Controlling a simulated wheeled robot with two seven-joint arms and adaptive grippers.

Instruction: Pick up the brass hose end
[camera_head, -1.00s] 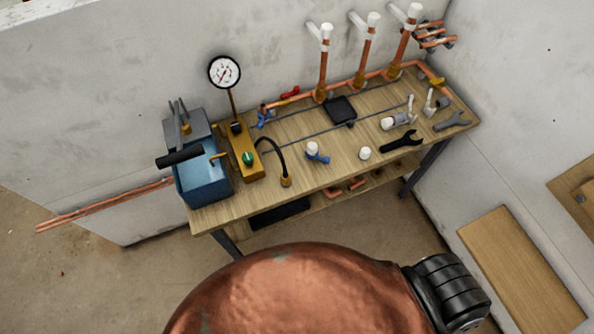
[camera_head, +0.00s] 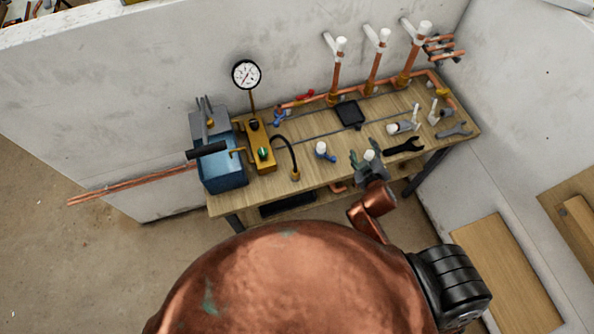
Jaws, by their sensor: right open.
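The brass hose end (camera_head: 295,175) hangs on the black hose (camera_head: 285,147), which curves out of the yellow block of the pump. It rests at or just above the bench's front edge; I cannot tell if it touches. My right gripper (camera_head: 368,157) is open over the bench's front edge, well to the right of the hose end. A white cap (camera_head: 369,155) shows between its fingers; I cannot tell whether they touch it. My left gripper is not in view.
The wooden bench (camera_head: 240,200) carries a blue tank (camera_head: 222,170), a gauge (camera_head: 246,74), a blue-handled valve (camera_head: 324,152), a black wrench (camera_head: 404,146) and a black tray (camera_head: 350,114). Copper pipes with white tops (camera_head: 338,70) stand along the back. The blue-handled valve stands between the gripper and the hose end.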

